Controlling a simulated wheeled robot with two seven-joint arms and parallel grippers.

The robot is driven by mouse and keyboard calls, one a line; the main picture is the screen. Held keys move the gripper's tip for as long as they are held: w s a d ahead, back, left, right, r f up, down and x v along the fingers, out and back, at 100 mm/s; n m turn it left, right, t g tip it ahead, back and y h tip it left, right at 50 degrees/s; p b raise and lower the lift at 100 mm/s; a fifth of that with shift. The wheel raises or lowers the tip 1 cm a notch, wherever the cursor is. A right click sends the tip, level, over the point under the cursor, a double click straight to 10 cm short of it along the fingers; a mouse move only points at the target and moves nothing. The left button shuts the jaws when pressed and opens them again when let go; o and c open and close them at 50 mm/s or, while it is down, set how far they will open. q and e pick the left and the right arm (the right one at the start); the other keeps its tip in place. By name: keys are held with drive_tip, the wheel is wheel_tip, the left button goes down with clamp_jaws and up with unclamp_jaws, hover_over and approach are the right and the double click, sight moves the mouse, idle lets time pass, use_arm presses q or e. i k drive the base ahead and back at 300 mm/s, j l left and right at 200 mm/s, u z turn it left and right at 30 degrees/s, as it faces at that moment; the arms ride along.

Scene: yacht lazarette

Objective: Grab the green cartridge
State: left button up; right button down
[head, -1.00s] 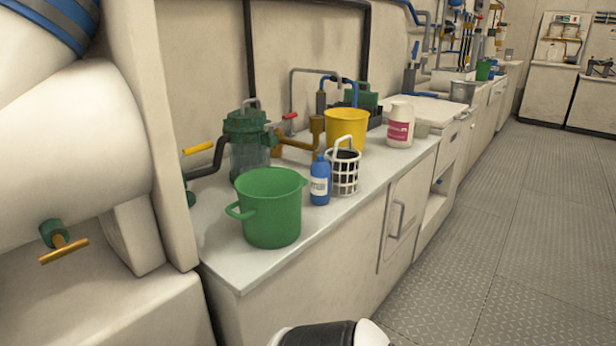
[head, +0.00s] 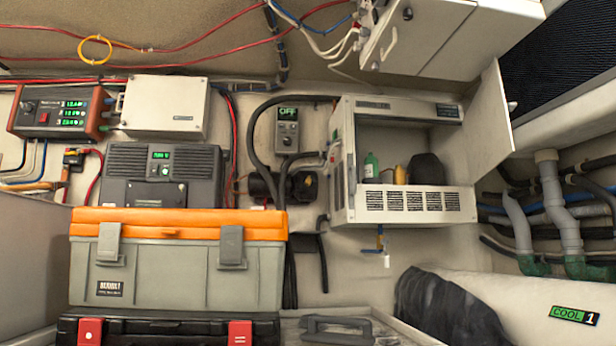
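A small green cylinder with a narrow top (head: 371,167), which looks like the green cartridge, stands upright inside an open white wall cabinet (head: 405,205). It is at the left of the cabinet's opening, and its lower end is hidden by the slotted front panel. A small yellow-tan item (head: 400,174) stands to its right, and a larger dark rounded item (head: 427,170) is right of that. The cabinet door (head: 492,125) is swung open to the right. Neither of my grippers shows in the head view.
A grey toolbox with an orange lid (head: 180,265) sits on a black case at lower left. A white cabinet (head: 420,35) hangs above. Dark crumpled fabric (head: 445,308) and a white tank (head: 530,300) lie below right. Pipes (head: 555,205) run at right.

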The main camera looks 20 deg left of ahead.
sight(371, 163)
drive_tip(key=i+j+u, duration=0.15)
drive_tip(key=i+j+z, duration=0.3)
drive_tip(key=j, duration=0.3)
drive_tip(key=i+j+z, duration=0.25)
drive_tip(key=i+j, duration=0.15)
drive_tip(key=j, duration=0.25)
drive_tip(key=z, duration=1.3)
